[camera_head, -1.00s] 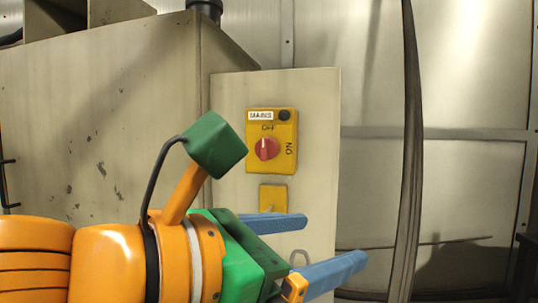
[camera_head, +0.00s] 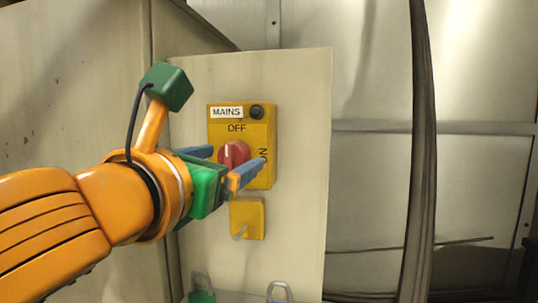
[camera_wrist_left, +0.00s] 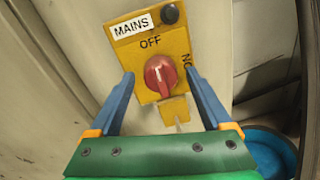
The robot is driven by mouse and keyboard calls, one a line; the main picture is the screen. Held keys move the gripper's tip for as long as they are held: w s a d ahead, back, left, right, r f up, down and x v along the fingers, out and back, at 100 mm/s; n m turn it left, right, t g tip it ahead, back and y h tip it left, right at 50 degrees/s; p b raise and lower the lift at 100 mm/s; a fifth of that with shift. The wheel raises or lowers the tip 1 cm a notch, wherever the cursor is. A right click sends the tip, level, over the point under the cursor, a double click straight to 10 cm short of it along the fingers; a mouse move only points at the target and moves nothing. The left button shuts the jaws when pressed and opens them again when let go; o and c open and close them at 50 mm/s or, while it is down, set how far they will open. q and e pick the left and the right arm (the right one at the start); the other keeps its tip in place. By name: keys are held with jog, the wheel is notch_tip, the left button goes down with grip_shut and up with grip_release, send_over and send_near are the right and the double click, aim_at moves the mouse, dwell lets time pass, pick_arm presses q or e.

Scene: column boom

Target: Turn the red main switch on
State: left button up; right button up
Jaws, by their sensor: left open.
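The red main switch (camera_head: 234,155) is a round knob on a yellow plate (camera_head: 262,140) marked MAINS, OFF and ON. Its white line points up at OFF. It also shows in the left wrist view (camera_wrist_left: 160,76), between and beyond my fingers. My left gripper (camera_head: 232,160) is open, with one blue finger on each side of the knob in the picture. In the wrist view (camera_wrist_left: 158,76) a gap shows between each finger and the knob. I cannot tell how far the fingertips are from the plate. My right gripper is not in view.
A smaller yellow plate (camera_head: 247,218) sits below the switch on the pale panel (camera_head: 300,150). A thick dark cable (camera_head: 423,150) hangs to the right. Two padlock-like shackles show at the bottom, one at right (camera_head: 278,292). A blue round container (camera_wrist_left: 268,152) shows in the wrist view.

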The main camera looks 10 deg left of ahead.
pick_arm(q)
jog(key=shift+s, duration=0.15)
jog(key=c, duration=0.6)
grip_shut()
jog(key=m+b, duration=0.1)
jog(key=m, duration=0.6)
jog(key=shift+r+m, duration=0.15)
jog(key=shift+m, duration=0.15)
jog(key=m, duration=0.5)
jog(key=shift+d+g+y+p, duration=0.1)
jog(key=shift+g+y+p, duration=0.2)
jog(key=shift+m, duration=2.2)
